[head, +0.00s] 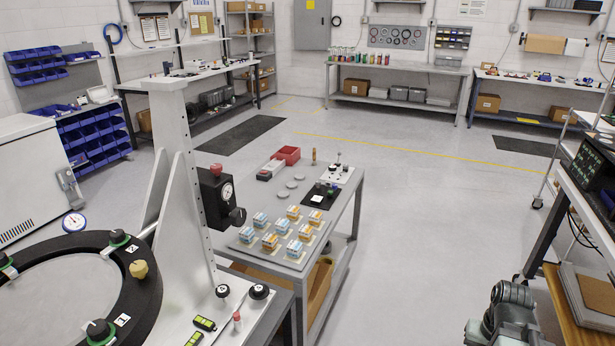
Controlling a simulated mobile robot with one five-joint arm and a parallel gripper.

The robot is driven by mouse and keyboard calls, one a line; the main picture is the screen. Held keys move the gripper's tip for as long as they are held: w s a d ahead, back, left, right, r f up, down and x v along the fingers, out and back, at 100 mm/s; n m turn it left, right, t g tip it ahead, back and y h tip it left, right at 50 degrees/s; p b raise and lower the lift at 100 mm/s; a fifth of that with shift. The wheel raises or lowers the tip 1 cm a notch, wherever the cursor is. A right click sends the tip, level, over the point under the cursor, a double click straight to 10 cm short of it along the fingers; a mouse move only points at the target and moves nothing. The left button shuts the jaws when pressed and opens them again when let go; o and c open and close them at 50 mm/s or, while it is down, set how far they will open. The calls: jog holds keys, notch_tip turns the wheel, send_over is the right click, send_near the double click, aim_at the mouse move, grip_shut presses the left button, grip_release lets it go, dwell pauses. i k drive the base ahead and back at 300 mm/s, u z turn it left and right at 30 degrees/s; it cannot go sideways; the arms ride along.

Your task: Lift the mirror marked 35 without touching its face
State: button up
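I cannot make out a mirror marked 35; no such number is readable. A large black ring fixture (143,296) with knobbed clamps and small number tags surrounds a round pale grey face (65,305) at the lower left, cut off by the picture edge. Part of my grey arm shows at the bottom right, over the floor and apart from the fixture and cart. My gripper's fingers cannot be seen.
The floor (420,220) right of the cart is clear. A bench edges the right.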

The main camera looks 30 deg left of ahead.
aim_at(291, 186)
jog(key=i, duration=2.65)
jog(key=u, duration=2.1)
